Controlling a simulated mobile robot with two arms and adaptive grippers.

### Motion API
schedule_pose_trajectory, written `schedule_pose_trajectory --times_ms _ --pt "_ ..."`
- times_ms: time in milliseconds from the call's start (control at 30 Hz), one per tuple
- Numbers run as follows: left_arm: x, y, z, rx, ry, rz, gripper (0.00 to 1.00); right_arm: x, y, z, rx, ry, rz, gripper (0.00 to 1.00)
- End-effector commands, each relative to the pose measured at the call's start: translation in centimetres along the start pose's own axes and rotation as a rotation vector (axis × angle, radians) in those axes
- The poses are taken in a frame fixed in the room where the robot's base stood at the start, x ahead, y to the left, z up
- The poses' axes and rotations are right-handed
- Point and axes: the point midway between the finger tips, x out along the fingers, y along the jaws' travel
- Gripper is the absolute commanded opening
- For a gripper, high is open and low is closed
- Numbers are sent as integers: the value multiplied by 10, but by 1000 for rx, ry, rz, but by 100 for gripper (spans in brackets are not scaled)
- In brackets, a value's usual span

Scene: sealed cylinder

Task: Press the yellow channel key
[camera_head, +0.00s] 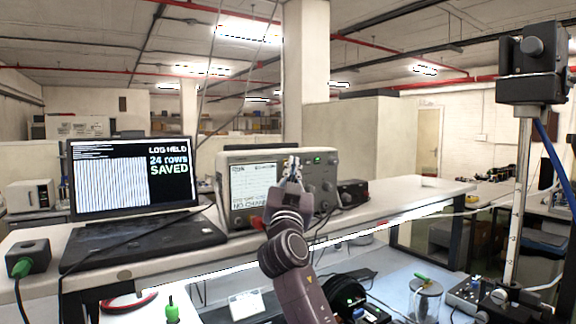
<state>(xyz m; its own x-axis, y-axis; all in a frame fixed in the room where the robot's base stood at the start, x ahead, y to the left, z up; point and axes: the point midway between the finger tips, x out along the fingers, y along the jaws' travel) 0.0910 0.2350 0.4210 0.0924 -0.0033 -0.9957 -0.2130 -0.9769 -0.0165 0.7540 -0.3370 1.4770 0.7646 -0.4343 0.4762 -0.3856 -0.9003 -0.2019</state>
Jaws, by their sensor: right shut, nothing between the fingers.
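A grey bench instrument (323,191) stands on the raised shelf, with a pale screen on its left half and knobs and a green light on its right half. Its screen text seems to read "NO CHAN", the rest hidden behind my gripper. My right gripper (294,172) is shut and empty, in front of the middle of the instrument's face. I cannot tell whether it touches the face. I cannot make out a yellow key; my gripper covers part of the panel. My left gripper is not in view.
An open laptop (118,180) showing "24 rows SAVED" stands left of the instrument. A small black box (352,193) sits at its right. Cables run along the shelf. A clear jar (425,300) and a stand (518,200) are on the right.

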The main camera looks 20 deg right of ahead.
Motion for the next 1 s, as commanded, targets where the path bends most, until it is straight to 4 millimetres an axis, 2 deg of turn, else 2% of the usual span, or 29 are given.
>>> schedule_pose_trajectory --times_ms 1000 --pt "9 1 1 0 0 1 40 6 -4 4 0 0 1 0"
